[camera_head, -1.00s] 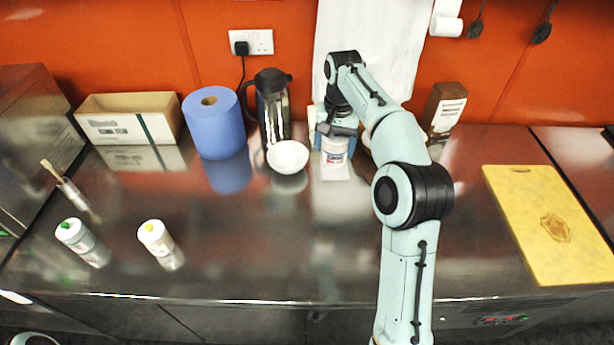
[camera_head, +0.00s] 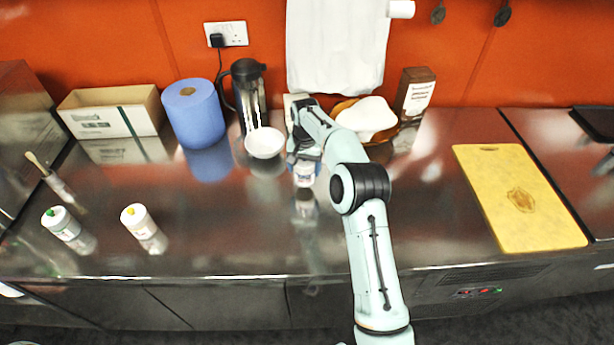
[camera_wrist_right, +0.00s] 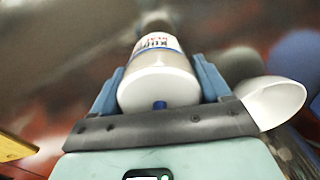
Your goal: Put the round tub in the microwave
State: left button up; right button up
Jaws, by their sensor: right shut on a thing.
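The round tub (camera_head: 305,174) is white with a blue and red label. My right gripper (camera_head: 304,158) is shut on it. In the right wrist view the tub (camera_wrist_right: 160,80) sits between the two blue fingers, roughly in line with them. In the head view a gap shows between the tub and its reflection, so it seems held above the steel counter. I cannot make out a microwave for certain; a steel-sided box (camera_head: 28,125) stands at the left edge, its front not clear. My left gripper is not in view.
A white bowl (camera_head: 265,143) and a steel flask (camera_head: 249,95) stand just left of the tub. Blue roll (camera_head: 193,115), open carton (camera_head: 110,112) and two bottles (camera_head: 62,224) (camera_head: 143,225) are further left. A yellow board (camera_head: 520,200) lies right. The front middle counter is clear.

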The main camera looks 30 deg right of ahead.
aim_at(305, 175)
notch_tip(305, 175, down, 3)
jog(key=shift+w+r, duration=0.1)
jog(key=shift+f, duration=0.3)
jog(key=shift+s, duration=0.25)
jog(key=shift+w+f, duration=0.15)
jog(key=shift+w, duration=0.05)
jog(key=o, duration=1.1)
jog(key=shift+o, duration=0.6)
jog(key=shift+s, duration=0.1)
